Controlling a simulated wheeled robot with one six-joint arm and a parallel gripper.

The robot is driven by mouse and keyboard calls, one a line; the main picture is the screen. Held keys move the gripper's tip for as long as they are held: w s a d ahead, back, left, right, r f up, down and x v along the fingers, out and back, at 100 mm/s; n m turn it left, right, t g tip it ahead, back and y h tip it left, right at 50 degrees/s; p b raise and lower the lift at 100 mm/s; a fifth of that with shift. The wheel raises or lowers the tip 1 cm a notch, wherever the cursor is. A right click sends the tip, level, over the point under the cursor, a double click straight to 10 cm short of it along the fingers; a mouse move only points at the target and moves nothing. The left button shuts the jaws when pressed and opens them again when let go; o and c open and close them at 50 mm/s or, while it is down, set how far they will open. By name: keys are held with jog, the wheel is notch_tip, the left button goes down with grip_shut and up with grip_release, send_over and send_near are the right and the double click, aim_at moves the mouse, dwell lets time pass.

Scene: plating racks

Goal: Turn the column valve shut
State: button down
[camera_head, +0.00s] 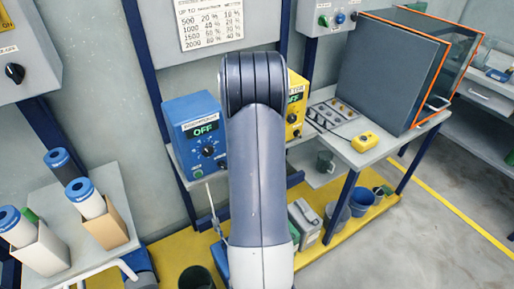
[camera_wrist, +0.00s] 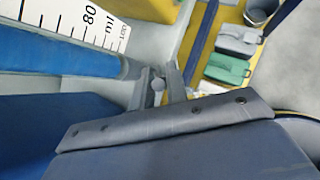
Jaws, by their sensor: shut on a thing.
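In the wrist view, my gripper (camera_wrist: 161,85) has its two grey fingers close together on either side of a small round grey piece, which looks like the valve knob (camera_wrist: 158,84). The fingers are shut on it. A blue-topped pale tube, apparently the column (camera_wrist: 75,60), lies across the left, its end near the fingers. A white scale strip (camera_wrist: 70,18) marked 80 and 100 ml runs above it. How far the valve is turned cannot be told. In the head view my arm hides the gripper and the valve.
In the head view, a blue box reading OFF (camera_head: 196,118) and a yellow box (camera_head: 296,100) stand behind my arm. White canisters with blue caps (camera_head: 86,197) are at left. Buckets (camera_head: 361,199) stand on the yellow platform. Open grey floor lies at right.

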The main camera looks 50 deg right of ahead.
jog(key=c, duration=1.4)
grip_release()
jog(key=shift+c, duration=0.2)
jog(key=p+v, duration=0.3)
jog(key=v, duration=0.7)
jog(key=shift+a+r, duration=0.3)
jog(key=shift+s+f, duration=0.1)
